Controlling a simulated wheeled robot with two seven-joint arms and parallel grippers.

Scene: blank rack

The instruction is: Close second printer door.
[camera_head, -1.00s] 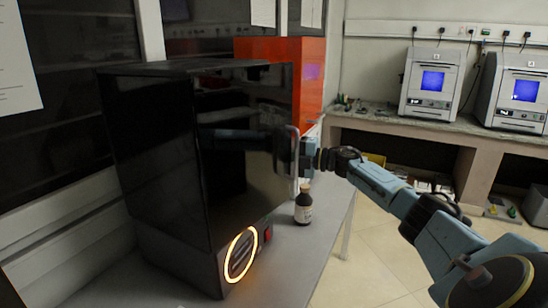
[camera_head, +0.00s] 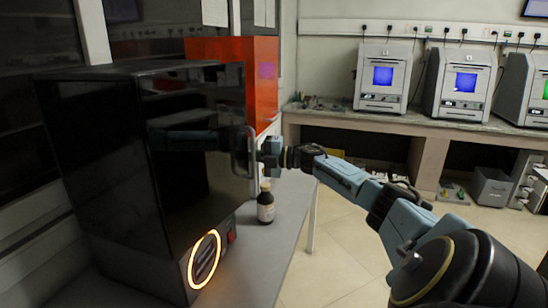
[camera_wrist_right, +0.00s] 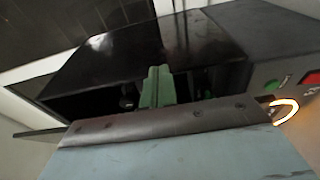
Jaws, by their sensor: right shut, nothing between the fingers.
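The black printer (camera_head: 105,170) stands on the grey table at the left of the head view, with a glowing orange ring and a red switch low on its front. Its glossy dark door (camera_head: 190,150) has an upright handle (camera_head: 244,152) near the right edge. My right gripper (camera_head: 262,152) is shut and empty, right beside the handle; I cannot tell if it touches. In the right wrist view its green fingers (camera_wrist_right: 156,86) point at the printer (camera_wrist_right: 125,55), over a dark gap. I cannot tell how far open the door is. My left gripper is not in view.
A brown bottle (camera_head: 265,203) stands on the table (camera_head: 255,255) near the door side. An orange cabinet (camera_head: 265,85) is behind the printer. Several grey machines (camera_head: 383,78) stand on a far bench (camera_head: 340,118).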

